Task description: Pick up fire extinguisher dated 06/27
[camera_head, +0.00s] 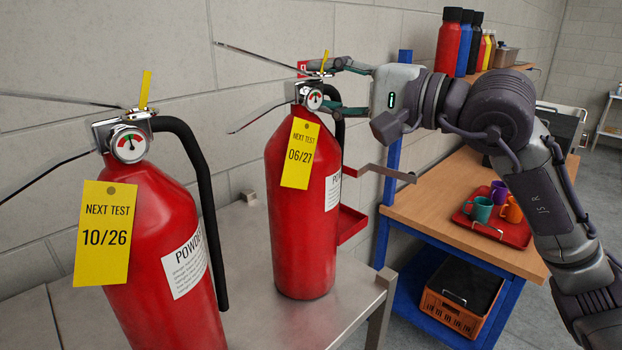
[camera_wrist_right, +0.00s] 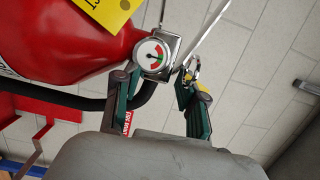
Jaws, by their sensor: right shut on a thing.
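The red fire extinguisher with the yellow "NEXT TEST 06/27" tag (camera_head: 300,153) is upright in the middle of the head view, its base at the metal table (camera_head: 255,325); I cannot tell whether it touches. My right gripper (camera_head: 323,88) reaches in from the right and is shut on its valve head, just beside the gauge. The wrist view shows its red body (camera_wrist_right: 70,40) and the gripper's two fingers (camera_wrist_right: 157,88) either side of the valve. A second red extinguisher, tagged 10/26 (camera_head: 150,230), stands at left. My left gripper is out of view.
A red bracket with a metal strap (camera_head: 350,222) is close behind the 06/27 extinguisher. A wooden-topped blue bench (camera_head: 430,215) at right carries a red tray with cups (camera_head: 490,228) and several bottles on a shelf above. An orange crate (camera_head: 452,312) sits below. A block wall is behind.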

